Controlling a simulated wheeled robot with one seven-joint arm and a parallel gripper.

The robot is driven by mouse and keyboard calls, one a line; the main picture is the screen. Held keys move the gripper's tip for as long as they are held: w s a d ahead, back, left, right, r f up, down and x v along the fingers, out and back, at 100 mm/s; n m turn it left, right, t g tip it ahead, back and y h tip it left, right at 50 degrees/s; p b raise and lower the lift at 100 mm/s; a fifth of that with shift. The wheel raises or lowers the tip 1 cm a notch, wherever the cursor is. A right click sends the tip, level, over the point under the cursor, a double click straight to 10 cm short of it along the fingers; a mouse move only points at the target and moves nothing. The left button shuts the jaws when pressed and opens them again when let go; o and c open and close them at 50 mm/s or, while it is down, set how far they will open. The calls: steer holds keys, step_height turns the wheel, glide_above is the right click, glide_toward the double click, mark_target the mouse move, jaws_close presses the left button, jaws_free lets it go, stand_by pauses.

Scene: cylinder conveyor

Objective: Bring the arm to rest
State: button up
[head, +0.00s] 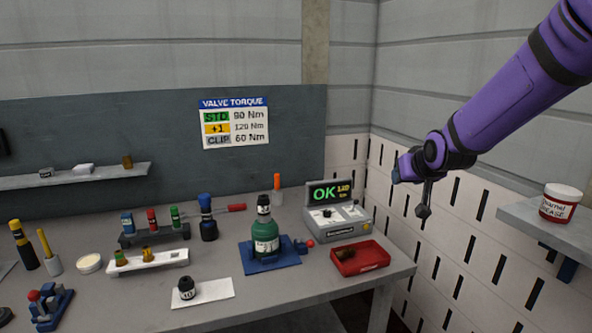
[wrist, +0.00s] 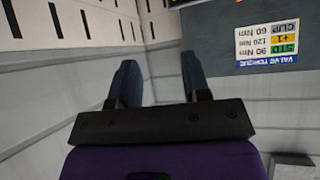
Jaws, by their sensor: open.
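My purple arm reaches in from the upper right in the head view. Its gripper (head: 402,168) hangs in the air near the back corner, above and to the right of the workbench (head: 300,300), apart from everything. In the wrist view the two blue-grey fingers of my gripper (wrist: 158,82) stand wide apart with nothing between them. The wrist view is upside down and shows the wall and the valve torque sign (wrist: 268,42), which also shows in the head view (head: 234,123).
A green bottle-like cylinder (head: 265,238) stands on a blue fixture. Behind it is a tester (head: 335,212) reading OK. A red tray (head: 361,258) is near the bench's right edge. A shelf with a grease jar (head: 562,204) is at right. Air around the gripper looks free.

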steer(key=s+d+r+g, duration=0.1)
steer(key=s+r+g, duration=0.1)
steer(key=s, duration=1.6)
steer(key=s+d+r+g, duration=0.2)
steer(key=s+r+g, duration=0.1)
steer(key=s, duration=1.5)
steer(key=shift+d+r+h, duration=0.2)
steer(key=shift+r+h, duration=0.2)
steer(key=shift+r, duration=0.45)
